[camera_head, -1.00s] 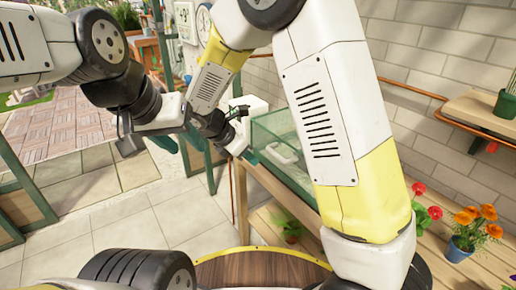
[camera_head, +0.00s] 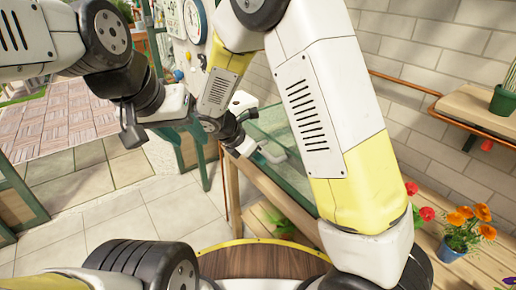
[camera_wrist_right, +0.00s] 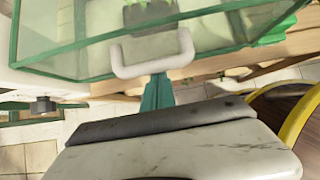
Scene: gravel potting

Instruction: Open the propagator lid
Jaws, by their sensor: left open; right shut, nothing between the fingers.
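The propagator (camera_head: 292,172) is a glass box with a green frame on the wooden bench, partly hidden by my right arm. Its pale U-shaped handle (camera_head: 274,152) is on the side facing my right gripper. In the right wrist view the handle (camera_wrist_right: 183,55) sits on the green frame edge, and the lid looks closed. My right gripper (camera_head: 257,150) is shut and empty, close to the handle. Its teal fingers (camera_wrist_right: 157,92) appear just below the handle's bar; I cannot tell whether they touch. My left gripper (camera_head: 196,132) is open and empty, left of the propagator; its fingertips are hard to make out.
A wooden bench (camera_head: 262,182) carries the propagator. Orange flowers in a blue pot (camera_head: 455,247) and red flowers stand at the right. A shelf (camera_head: 480,110) with a cactus pot is on the brick wall. Tiled floor at the left is clear.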

